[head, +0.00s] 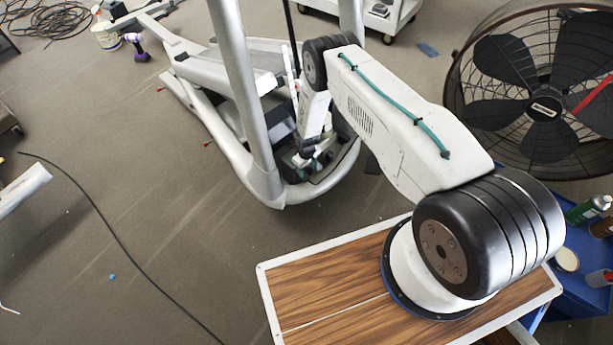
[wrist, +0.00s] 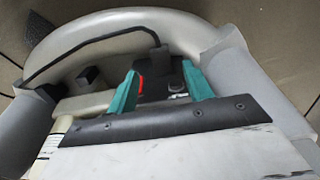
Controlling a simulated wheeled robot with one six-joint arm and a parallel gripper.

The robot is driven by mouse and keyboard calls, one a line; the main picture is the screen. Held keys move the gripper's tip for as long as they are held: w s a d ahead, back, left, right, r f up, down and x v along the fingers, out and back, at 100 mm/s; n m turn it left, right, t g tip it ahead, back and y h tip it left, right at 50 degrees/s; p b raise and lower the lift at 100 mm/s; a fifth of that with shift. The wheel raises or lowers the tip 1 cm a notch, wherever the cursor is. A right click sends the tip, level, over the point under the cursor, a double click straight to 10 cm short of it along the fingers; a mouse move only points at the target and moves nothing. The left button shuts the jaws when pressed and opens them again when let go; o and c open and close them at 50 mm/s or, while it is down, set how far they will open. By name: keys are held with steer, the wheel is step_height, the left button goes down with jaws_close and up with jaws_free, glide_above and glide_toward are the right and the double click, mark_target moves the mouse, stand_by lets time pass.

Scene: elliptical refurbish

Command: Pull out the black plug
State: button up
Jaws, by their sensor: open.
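The black plug (wrist: 159,59) shows in the wrist view as a dark upright block at the end of a black cable (wrist: 85,42). It stands at a dark panel (wrist: 152,92) on the elliptical's base, beside a red switch (wrist: 141,84). My gripper (wrist: 158,70) has two teal fingers spread apart, one to the left and one to the right of the plug in the picture. I cannot tell whether either finger touches it. In the head view my gripper (head: 306,162) is low inside the elliptical's frame (head: 268,185), and the plug cannot be made out there.
The grey curved tube (wrist: 110,25) of the frame surrounds the panel. Another black block (wrist: 90,76) sits left of the fingers. In the head view, a large fan (head: 545,107) stands right, a wood-topped cart (head: 320,290) is in front, and open floor lies left.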

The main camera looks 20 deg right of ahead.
mark_target(306, 177)
step_height(306, 177, down, 6)
steer(key=shift+f, duration=0.15)
stand_by(0.3)
